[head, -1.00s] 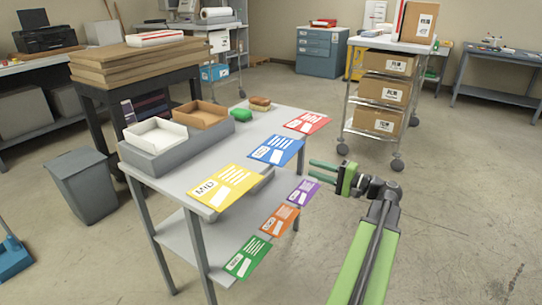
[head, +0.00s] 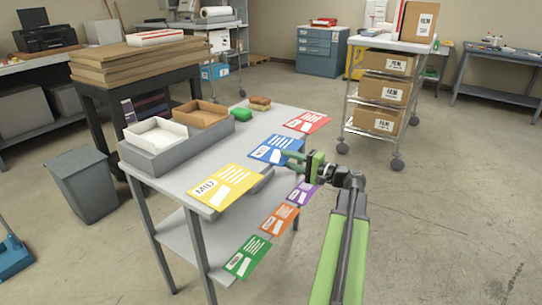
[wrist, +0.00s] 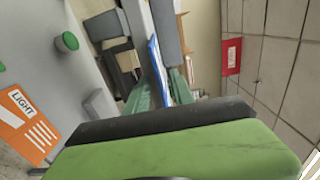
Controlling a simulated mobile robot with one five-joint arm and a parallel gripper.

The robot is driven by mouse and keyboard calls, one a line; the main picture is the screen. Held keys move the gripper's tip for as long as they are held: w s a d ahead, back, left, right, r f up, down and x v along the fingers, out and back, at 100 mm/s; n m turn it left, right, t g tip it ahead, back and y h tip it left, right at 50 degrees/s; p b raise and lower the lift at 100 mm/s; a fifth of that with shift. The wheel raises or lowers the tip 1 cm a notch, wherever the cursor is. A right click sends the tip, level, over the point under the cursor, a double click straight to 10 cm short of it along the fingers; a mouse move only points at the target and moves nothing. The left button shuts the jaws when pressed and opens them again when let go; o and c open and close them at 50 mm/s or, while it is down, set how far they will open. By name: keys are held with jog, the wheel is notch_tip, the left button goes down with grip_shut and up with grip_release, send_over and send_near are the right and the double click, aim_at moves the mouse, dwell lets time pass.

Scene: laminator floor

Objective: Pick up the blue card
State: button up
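The blue card (head: 276,149) lies flat on the upper table top, its right edge reaching out over the table's edge. My gripper (head: 286,159) is at that right edge, with one green finger above the card and the other lower. In the wrist view the blue card (wrist: 158,67) shows nearly edge-on between the two green fingers (wrist: 163,90). The fingers stand apart, on either side of the card; I see no clear contact.
A yellow card (head: 226,186) and a red card (head: 306,122) overhang the same edge. Purple (head: 302,193), orange (head: 279,219) and green (head: 247,257) cards lie on the lower shelf. Trays (head: 190,148) stand on the table's left.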

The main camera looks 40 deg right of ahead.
grip_shut()
dwell(1.3)
